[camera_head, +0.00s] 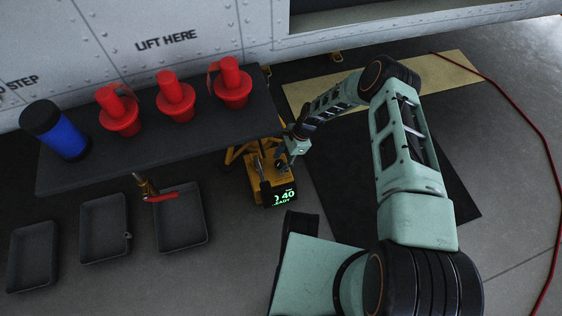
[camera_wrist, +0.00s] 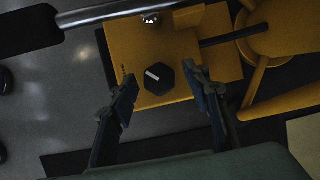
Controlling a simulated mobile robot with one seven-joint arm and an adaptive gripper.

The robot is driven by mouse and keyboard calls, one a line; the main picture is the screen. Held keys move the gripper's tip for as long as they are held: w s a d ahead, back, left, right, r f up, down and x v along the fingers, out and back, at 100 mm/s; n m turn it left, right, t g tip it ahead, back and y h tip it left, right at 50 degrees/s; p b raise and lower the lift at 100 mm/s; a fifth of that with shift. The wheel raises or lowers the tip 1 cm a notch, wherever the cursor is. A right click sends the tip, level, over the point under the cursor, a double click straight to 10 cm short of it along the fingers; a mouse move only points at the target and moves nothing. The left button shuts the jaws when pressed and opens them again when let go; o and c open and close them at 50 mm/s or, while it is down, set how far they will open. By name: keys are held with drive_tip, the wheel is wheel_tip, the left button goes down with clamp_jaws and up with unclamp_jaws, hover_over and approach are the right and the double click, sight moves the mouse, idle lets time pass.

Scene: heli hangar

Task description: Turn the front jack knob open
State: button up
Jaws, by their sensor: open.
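The jack is a yellow unit (camera_head: 258,168) beside the right end of the dark bench in the head view. In the wrist view its yellow body (camera_wrist: 153,40) carries a black knob (camera_wrist: 159,78) with a white marker line. My gripper (camera_wrist: 166,98) is open, with one finger to each side of the knob and apart from it in the picture. How far the fingertips are above the knob I cannot tell. In the head view my gripper (camera_head: 291,150) is small at the jack, and the knob cannot be made out there. A green display (camera_head: 283,196) on the jack reads 40.
A dark bench (camera_head: 75,181) holds several red plugs and a blue cylinder (camera_head: 65,142). Black trays (camera_head: 107,252) lie on the floor, with a red-handled tool (camera_head: 160,197) by one. A metal bar (camera_wrist: 110,12) crosses above the jack body. A red hose (camera_head: 552,170) runs at right.

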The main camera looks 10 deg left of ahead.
drive_tip(key=shift+c, duration=0.6)
drive_tip(key=c, duration=1)
